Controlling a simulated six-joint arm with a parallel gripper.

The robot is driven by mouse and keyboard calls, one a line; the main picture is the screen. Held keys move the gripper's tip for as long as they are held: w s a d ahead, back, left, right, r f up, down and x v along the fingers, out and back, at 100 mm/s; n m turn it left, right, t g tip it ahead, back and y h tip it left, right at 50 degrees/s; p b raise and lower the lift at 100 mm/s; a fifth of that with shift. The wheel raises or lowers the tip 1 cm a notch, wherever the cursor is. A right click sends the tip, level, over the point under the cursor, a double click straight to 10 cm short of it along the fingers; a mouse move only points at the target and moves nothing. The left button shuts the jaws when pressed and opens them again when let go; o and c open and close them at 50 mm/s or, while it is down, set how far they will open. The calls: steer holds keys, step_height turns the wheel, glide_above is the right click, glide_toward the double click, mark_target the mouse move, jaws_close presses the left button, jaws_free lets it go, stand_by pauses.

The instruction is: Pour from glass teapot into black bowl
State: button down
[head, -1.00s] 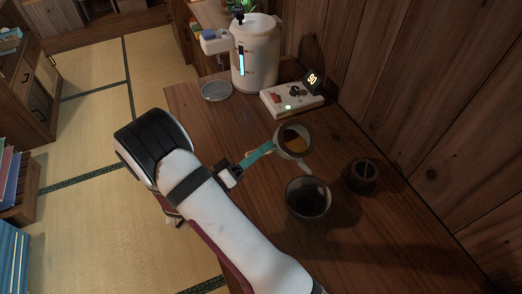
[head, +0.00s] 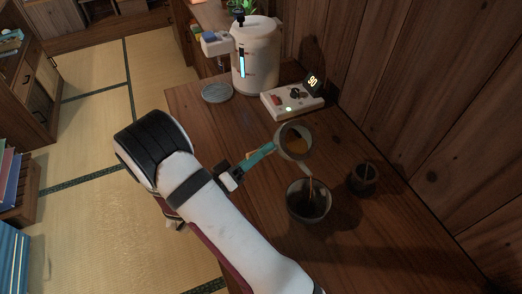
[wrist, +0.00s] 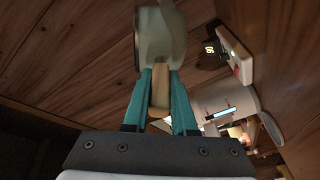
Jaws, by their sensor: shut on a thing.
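The glass teapot (head: 291,141) holds amber-brown liquid and is tilted over the black bowl. A thin brown stream (head: 310,187) runs from its spout down into the black bowl (head: 297,205), which stands on the table. The liquid level inside the bowl is too dark to tell. My gripper (head: 266,150) is shut on the teapot's handle, with teal fingers on either side of it. In the wrist view the fingers (wrist: 160,95) clamp the tan handle (wrist: 160,88), and the teapot body (wrist: 160,42) is above them.
A small dark cup (head: 363,181) with a stick in it stands right of the bowl. A white control box (head: 291,100) showing 90, a white water dispenser (head: 257,60) and a round grey coaster (head: 216,92) are at the back. A wooden wall bounds the table's right side.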

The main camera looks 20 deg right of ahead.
steer(key=shift+s+r+m+h, duration=0.35)
steer(key=shift+r+m, duration=0.25)
steer(key=shift+m, duration=0.25)
steer(key=shift+s+r+m+h, duration=0.35)
steer(key=shift+r+m, duration=0.2)
steer(key=shift+m, duration=0.3)
stand_by(1.1)
steer(key=shift+w, duration=0.1)
steer(key=n, duration=0.1)
steer(key=w+f+n+y, duration=0.1)
steer(key=n, duration=0.1)
steer(key=n+y, duration=0.1)
steer(key=shift+w+f+n, duration=0.2)
steer(key=shift+f+n, duration=0.1)
steer(key=shift+f, duration=0.1)
step_height(320, 180, down, 2)
steer(key=n, duration=0.2)
steer(key=n+g+y, duration=0.1)
steer(key=n, duration=0.2)
steer(key=shift+w+f+n+y, duration=0.15)
steer(key=shift+n+y, duration=0.15)
